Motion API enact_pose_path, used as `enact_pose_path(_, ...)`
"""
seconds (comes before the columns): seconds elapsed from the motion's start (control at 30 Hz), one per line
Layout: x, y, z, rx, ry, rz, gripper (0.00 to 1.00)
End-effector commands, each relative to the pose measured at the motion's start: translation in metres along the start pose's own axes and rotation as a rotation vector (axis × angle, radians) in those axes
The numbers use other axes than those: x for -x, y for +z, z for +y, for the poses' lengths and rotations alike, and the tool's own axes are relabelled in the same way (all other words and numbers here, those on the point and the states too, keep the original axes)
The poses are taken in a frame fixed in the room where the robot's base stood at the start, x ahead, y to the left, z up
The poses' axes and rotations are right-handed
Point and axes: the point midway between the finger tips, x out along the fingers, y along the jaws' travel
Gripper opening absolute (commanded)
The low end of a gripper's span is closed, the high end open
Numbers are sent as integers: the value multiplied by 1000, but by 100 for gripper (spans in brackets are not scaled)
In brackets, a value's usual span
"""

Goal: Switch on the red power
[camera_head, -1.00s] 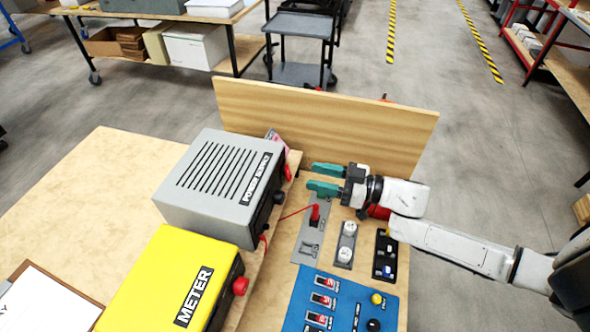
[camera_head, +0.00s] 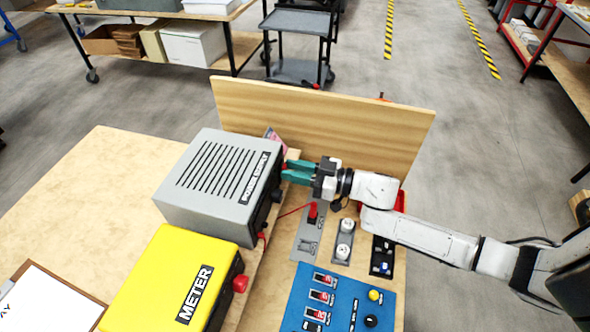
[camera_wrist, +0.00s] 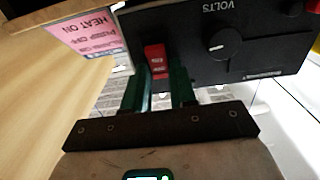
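The grey power supply (camera_head: 215,180) stands on the bench left of my gripper. Its black front panel (camera_wrist: 260,60) fills much of the wrist view. A red rocker switch (camera_wrist: 155,60) is on that panel, left of the VOLTS knob (camera_wrist: 224,43). My gripper (camera_head: 290,171) has two teal fingers, parallel with a narrow empty gap between them. The fingertips point at the panel. In the wrist view the switch shows between and just beyond the fingertips (camera_wrist: 159,72). I cannot tell whether they touch it. In the head view the switch is hidden.
The yellow meter (camera_head: 175,275) stands nearer on the bench. A red lead (camera_head: 293,211) runs to a grey strip on the board. A blue switch panel (camera_head: 345,300) is at the front right. A wooden backboard (camera_head: 330,125) stands behind my gripper. A pink label (camera_wrist: 90,35) is beside the panel.

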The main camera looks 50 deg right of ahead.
Motion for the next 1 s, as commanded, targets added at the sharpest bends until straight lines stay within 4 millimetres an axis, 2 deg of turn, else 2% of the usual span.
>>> enact_pose_path(0.03, 0, 0, 0, 0, 0, 0, 21)
enact_pose_path(0.27, 0, 0, 0, 0, 0, 0, 0)
enact_pose_path(0.53, 0, 5, 0, -1, 0, 25, 0)
enact_pose_path(0.73, 1, 11, 0, -3, 0, 131, 0)
enact_pose_path(1.0, 2, 8, 0, -1, 0, 228, 0)
